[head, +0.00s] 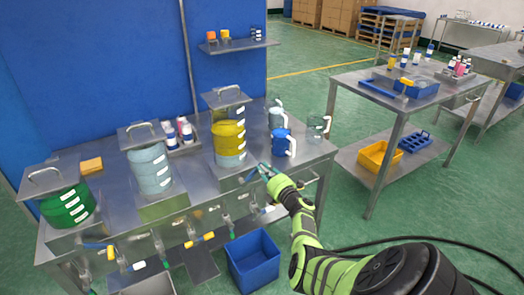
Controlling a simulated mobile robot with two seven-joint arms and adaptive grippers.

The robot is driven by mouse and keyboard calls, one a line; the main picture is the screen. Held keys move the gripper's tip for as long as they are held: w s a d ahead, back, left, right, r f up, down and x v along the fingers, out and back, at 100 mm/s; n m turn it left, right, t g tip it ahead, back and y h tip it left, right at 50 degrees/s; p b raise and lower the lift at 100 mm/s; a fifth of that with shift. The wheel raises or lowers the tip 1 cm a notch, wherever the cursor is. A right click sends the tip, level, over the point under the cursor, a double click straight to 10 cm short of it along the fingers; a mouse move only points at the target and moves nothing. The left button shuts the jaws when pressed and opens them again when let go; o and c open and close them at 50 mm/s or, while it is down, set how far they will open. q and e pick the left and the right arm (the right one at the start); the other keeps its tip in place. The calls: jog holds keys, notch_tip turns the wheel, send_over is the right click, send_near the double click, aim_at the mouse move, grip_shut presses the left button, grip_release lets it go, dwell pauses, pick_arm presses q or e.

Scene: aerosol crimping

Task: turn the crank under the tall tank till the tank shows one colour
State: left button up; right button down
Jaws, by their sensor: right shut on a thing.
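The tall tank (229,136) stands at the right part of the steel bench under a raised lid with a handle. My right gripper (267,171) is at the front edge of the bench, just right of and below this tank. It is shut on the crank, which is mostly hidden by the fingers. My left gripper is out of view.
A pale grey-blue tank (150,168) and a green tank (68,207) stand further left. Blue (281,142) and clear jugs stand right of the tall tank. Taps with coloured handles line the bench front. A blue bin (252,262) is on the floor below.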

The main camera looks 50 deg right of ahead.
jog(key=shift+s+d, duration=0.1)
jog(key=shift+d, duration=0.35)
jog(key=c, duration=1.2)
grip_release()
jog(key=shift+f, duration=0.15)
jog(key=shift+a, duration=0.1)
jog(key=shift+s+a+f, duration=0.15)
jog(key=shift+s+a, duration=0.1)
jog(key=shift+s, duration=0.3)
jog(key=v, duration=1.1)
jog(key=shift+d, duration=0.15)
